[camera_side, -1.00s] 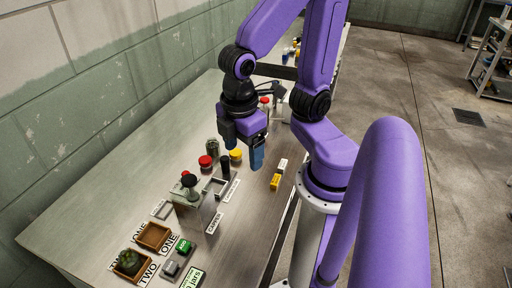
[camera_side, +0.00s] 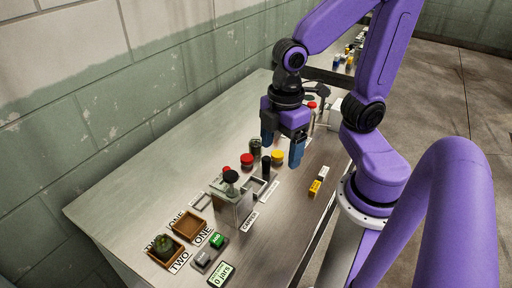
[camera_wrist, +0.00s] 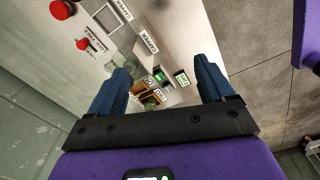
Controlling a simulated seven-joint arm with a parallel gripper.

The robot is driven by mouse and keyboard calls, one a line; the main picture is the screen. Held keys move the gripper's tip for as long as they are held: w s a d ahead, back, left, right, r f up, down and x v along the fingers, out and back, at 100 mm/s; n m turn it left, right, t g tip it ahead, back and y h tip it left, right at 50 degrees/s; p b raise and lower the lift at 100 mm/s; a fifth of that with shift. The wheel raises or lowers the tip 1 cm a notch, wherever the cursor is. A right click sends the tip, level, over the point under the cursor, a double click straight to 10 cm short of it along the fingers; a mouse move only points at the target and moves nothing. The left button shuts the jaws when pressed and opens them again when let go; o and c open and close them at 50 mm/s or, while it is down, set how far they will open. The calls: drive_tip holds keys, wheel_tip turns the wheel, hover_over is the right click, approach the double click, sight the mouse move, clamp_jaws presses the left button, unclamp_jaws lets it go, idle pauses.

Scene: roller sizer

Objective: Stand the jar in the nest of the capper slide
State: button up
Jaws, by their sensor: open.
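A dark glass jar (camera_side: 255,147) stands on the bench in the side view, behind the red and yellow pieces. I take it to be the task's jar. The capper (camera_side: 232,205) is a grey block with a black knob on top. A pale open frame (camera_side: 258,186) beside it looks like the slide's nest, and I see nothing standing in it. My gripper (camera_side: 283,146) is open and empty, above the bench close to the jar and to its right. In the wrist view, my gripper (camera_wrist: 162,82) has both fingers apart with nothing between them.
A red piece (camera_side: 247,160), a yellow piece (camera_side: 277,157) and a black cylinder (camera_side: 266,167) stand close around the nest. The bench's left side is clear.

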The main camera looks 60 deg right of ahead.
drive_tip(key=w+d+n, duration=0.2)
drive_tip(key=w+d, duration=0.1)
drive_tip(key=w, duration=0.5)
drive_tip(key=n, duration=0.5)
hover_over(256, 138)
wheel_tip(256, 138, down, 6)
drive_tip(key=f, duration=1.1)
drive_tip(key=shift+w+d+f, duration=0.15)
drive_tip(key=shift+d+f, duration=0.05)
drive_tip(key=shift+f, duration=0.05)
drive_tip(key=f, duration=0.3)
drive_tip(key=shift+s+a+f, duration=0.2)
drive_tip(key=shift+a+f, duration=0.05)
drive_tip(key=shift+f, duration=0.8)
drive_tip(key=c, duration=1.3)
